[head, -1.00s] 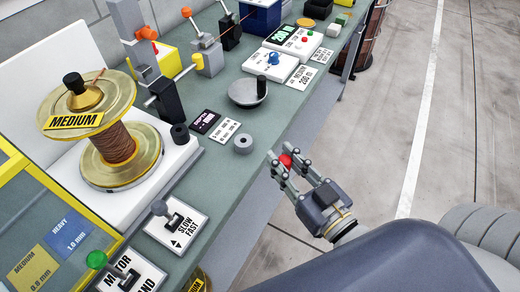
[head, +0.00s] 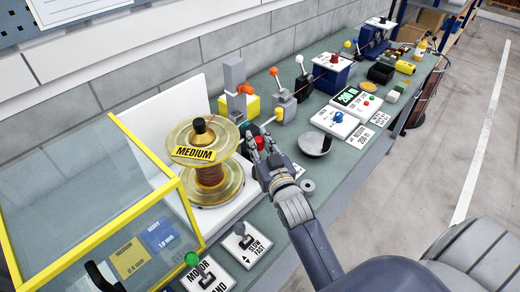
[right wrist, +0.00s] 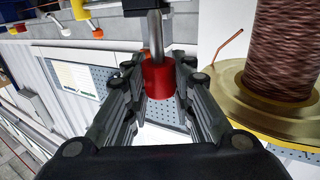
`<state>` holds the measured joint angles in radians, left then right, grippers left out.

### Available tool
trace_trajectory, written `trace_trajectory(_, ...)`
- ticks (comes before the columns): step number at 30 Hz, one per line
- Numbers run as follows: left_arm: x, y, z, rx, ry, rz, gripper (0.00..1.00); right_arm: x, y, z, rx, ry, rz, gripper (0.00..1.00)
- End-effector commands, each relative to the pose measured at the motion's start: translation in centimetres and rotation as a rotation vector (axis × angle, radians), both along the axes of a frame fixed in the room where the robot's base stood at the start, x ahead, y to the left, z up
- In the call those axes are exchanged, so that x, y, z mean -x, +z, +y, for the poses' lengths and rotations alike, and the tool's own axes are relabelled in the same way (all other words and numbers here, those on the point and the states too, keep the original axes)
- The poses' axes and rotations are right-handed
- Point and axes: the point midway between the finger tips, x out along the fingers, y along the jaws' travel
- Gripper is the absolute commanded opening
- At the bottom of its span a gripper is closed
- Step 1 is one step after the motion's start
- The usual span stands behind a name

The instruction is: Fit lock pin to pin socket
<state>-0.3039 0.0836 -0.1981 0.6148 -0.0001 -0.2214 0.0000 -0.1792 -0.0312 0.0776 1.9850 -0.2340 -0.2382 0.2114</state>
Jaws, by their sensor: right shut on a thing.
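The lock pin (right wrist: 158,77) has a red knob and a bare metal shaft (right wrist: 155,33). My right gripper (right wrist: 158,85) is shut on the red knob. In the right wrist view the shaft runs up to a dark block (right wrist: 150,6) at the top edge; whether its tip is inside a socket there cannot be told. In the head view the right gripper (head: 258,148) is over the bench, just right of the spool marked MEDIUM (head: 208,174), with the red knob (head: 259,142) at its fingertips. The gripper hides the pin socket area. My left gripper is not seen.
A grey stand with an orange knob (head: 246,90) is just behind the gripper. A grey dish (head: 314,145) and a grey ring (head: 308,186) lie to its right. A yellow-framed clear guard (head: 100,205) stands at left. Lever plates (head: 240,245) are in front.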

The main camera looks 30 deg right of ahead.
Motion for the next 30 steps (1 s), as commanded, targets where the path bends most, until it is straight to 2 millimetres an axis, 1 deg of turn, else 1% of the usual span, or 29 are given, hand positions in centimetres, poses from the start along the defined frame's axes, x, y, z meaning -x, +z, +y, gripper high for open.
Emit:
trace_trajectory(1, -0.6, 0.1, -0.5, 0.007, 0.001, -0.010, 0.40, 0.0, 0.0, 0.0, 0.000, -0.001, 0.000, 0.00)
trace_trajectory(3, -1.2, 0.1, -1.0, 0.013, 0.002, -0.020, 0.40, 0.0, 0.0, 0.0, 0.001, -0.001, 0.000, 0.00)
trace_trajectory(6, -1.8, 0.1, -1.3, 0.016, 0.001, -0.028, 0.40, 0.0, 0.0, 0.0, 0.001, -0.001, 0.000, 0.00)
trace_trajectory(10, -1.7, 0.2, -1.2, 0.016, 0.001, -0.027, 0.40, 0.0, 0.0, 0.0, 0.000, -0.001, 0.000, 0.00)
trace_trajectory(15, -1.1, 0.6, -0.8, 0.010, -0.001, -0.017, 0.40, 0.0, 0.1, 0.0, 0.000, -0.001, 0.001, 0.00)
trace_trajectory(24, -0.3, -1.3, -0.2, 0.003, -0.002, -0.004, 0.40, 0.0, -2.6, 0.0, -0.001, -0.001, 0.002, 0.00)
trace_trajectory(30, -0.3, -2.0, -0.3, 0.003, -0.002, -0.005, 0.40, 0.0, -3.7, 0.0, 0.000, 0.000, 0.000, 0.00)
